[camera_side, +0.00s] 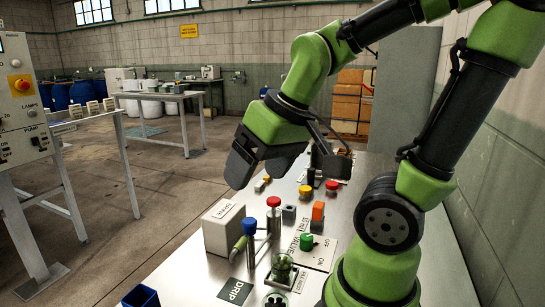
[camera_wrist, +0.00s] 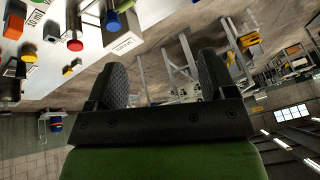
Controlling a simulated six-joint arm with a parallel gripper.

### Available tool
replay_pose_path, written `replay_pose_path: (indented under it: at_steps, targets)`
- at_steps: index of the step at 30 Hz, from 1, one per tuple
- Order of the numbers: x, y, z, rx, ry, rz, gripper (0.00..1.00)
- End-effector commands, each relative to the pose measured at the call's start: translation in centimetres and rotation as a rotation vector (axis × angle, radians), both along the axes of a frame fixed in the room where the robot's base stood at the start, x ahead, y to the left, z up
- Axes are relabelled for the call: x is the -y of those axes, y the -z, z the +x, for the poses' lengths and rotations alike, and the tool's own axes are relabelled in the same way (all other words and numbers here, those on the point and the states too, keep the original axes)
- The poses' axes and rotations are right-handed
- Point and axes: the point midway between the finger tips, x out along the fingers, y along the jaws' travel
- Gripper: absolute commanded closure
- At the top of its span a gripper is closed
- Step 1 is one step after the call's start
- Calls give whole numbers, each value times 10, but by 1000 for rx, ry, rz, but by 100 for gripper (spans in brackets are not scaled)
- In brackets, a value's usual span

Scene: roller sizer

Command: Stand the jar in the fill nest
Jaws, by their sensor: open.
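A small clear, greenish glass jar (camera_side: 283,267) appears upright on the bench in the side view, at a dark-framed holder (camera_side: 279,280) near the front. Whether that holder is the fill nest, and how the jar sits in it, I cannot tell. A dark round fitting (camera_side: 275,299) shows just in front, cut by the picture edge. My gripper (camera_side: 257,168) is open and empty, high above the bench and well behind and above the jar. In the wrist view the gripper (camera_wrist: 161,78) has its two ridged fingers wide apart with nothing between them. The jar is not identifiable there.
A white box (camera_side: 223,228), a blue-topped post (camera_side: 249,228) and a red-topped post (camera_side: 273,204) stand left of and behind the jar. A green knob (camera_side: 307,242), an orange block (camera_side: 318,211) and a DRIP mat (camera_side: 236,291) are nearby. A blue bin (camera_side: 141,297) sits front left.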

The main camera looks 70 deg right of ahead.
Motion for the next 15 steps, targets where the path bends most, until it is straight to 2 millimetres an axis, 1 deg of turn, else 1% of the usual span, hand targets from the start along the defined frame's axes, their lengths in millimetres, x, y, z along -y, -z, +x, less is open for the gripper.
replay_pose_path:
  at_steps: [1, 3, 6, 10, 15]
  targets:
    - [-11, -12, -7, 56, -10, 26, 23]
    - [-23, -23, -17, 104, -12, 69, 23]
    - [-33, -33, -28, 148, -15, 115, 23]
    - [-38, -37, -35, 169, -18, 142, 23]
    - [-39, -37, -35, 169, -17, 145, 23]
